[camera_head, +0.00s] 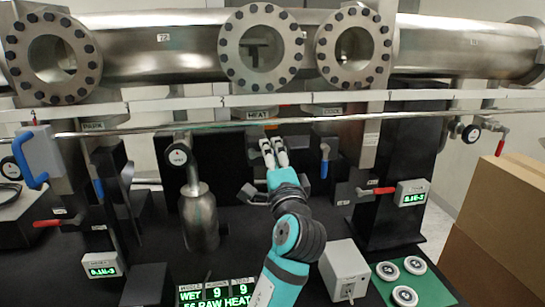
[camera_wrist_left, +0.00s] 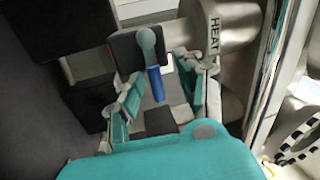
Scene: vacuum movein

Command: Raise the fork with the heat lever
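My left gripper (camera_head: 273,149) is raised in front of the panel, below the HEAT label (camera_head: 262,114). Its fingers are apart in the left wrist view (camera_wrist_left: 158,95). There, a blue-handled lever (camera_wrist_left: 155,82) on a grey pivot shows in the gap between the fingers, with no clear contact. The HEAT label (camera_wrist_left: 214,36) is on a metal cylinder to the right of that lever. In the head view a blue-handled lever (camera_head: 324,162) hangs right of the gripper; I cannot tell if it is the same one. I cannot make out the fork clearly.
A long rail (camera_head: 210,126) crosses above the gripper, under the large flanged pipe (camera_head: 165,45). A metal canister (camera_head: 198,215) stands left of my arm. A grey switch box (camera_head: 344,270) and a green mat (camera_head: 425,285) with white discs lie right. Cardboard boxes (camera_head: 500,220) stand far right.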

